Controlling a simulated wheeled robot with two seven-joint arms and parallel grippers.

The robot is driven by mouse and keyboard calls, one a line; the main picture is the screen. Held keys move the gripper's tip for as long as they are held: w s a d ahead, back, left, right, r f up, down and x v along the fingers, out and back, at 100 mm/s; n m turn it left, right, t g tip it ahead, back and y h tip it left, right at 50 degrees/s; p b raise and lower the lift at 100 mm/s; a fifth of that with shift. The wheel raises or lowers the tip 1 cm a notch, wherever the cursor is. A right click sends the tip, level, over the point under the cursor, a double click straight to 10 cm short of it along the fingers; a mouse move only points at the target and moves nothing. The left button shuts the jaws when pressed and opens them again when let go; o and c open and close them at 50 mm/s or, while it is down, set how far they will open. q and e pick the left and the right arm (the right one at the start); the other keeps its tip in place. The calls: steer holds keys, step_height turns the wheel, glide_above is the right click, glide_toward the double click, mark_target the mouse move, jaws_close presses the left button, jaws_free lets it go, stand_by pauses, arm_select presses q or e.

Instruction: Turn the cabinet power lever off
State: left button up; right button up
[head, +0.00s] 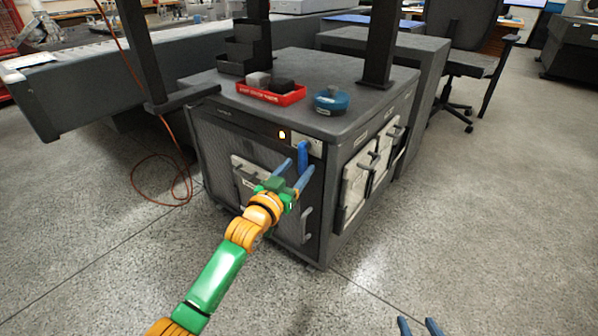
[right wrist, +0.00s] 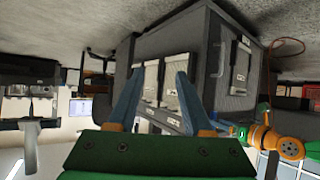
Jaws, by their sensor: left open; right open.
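The dark grey cabinet (head: 225,130) stands at the centre. The blue power lever (head: 303,155) is on the upper right of its front, hanging down below a pale plate, with a lit amber lamp (head: 282,134) to its left. My left gripper (head: 299,165) is open in front of the lever. Its two fingers appear on either side of the lever's lower part; I cannot tell whether they touch it. My right gripper (head: 417,320) is open and empty over the floor at the bottom edge. It also shows in the right wrist view (right wrist: 159,72), with the cabinet (right wrist: 200,40) beyond.
A red tray (head: 272,97) with small blocks and a blue round object (head: 332,100) sit on the cabinet top. Dark posts rise beside them. Handles (head: 307,225) stick out from the cabinet faces. An orange cable (head: 160,180) lies left. The floor (head: 460,210) at right is clear.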

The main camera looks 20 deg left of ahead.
arm_select(q)
steer(key=shift+w+d, duration=0.1)
steer(key=shift+w, duration=0.5)
jaws_close()
arm_select(e)
steer(key=r, duration=0.1)
steer(key=w+r+t, duration=0.2)
steer(key=shift+a+r+y, duration=0.3)
steer(key=shift+a+y, duration=0.1)
stand_by(0.5)
